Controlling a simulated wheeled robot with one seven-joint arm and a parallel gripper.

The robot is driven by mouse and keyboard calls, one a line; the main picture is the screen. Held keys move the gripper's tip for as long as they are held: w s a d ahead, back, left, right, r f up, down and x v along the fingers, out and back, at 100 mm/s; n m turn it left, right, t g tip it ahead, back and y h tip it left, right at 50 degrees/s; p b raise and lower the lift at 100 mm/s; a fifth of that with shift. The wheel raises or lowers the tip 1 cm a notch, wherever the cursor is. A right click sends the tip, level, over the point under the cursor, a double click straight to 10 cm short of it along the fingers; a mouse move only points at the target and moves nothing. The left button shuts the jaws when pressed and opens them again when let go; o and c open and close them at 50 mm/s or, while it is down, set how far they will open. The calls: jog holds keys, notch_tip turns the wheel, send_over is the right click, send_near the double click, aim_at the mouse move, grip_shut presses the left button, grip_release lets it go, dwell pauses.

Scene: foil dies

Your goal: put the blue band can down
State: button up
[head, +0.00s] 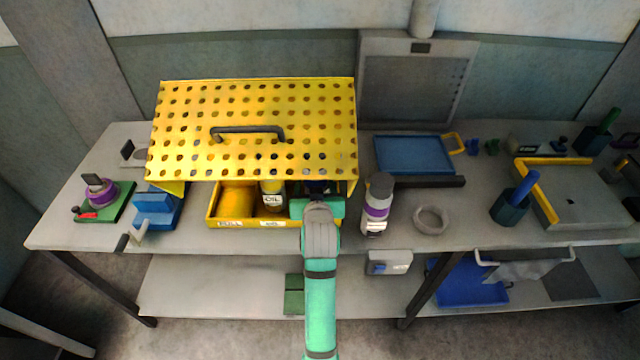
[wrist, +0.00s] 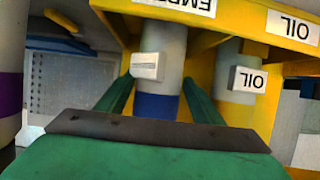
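The blue band can (wrist: 158,85) is grey with a blue band and a small pale label block. It stands between the green fingers of my gripper (wrist: 158,88) in the wrist view, and both fingertips appear to touch its sides. It is at the compartment labelled EMPTY of the yellow tray (head: 212,217); I cannot tell whether its base touches the tray floor. In the head view my gripper (head: 317,205) is at the tray's right end, under the front edge of the perforated yellow cover (head: 250,105), and mostly hides the can.
An OIL can (head: 272,192) with a yellow band stands in the tray's middle compartment, close beside my gripper. A purple band can (head: 378,205) stands on the bench just right of the tray. A grey ring (head: 431,219) lies farther right. The cover leaves little room overhead.

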jog(key=shift+o, duration=0.2)
jog(key=shift+d+r, duration=0.1)
jog(key=shift+d, duration=0.1)
jog(key=shift+s+r, duration=0.1)
jog(key=shift+s, duration=0.05)
jog(key=a+v, duration=0.1)
jog(key=v, duration=1)
jog(key=s+f, duration=1.4)
jog(key=s, duration=0.4)
jog(key=s+r+t, duration=0.1)
jog(key=s+t, duration=0.1)
jog(key=s, duration=1.8)
jog(key=shift+s+d+m+h, duration=0.25)
jog(key=shift+d+m+h, duration=0.05)
jog(key=shift+d+h, duration=0.1)
jog(key=shift+w, duration=0.1)
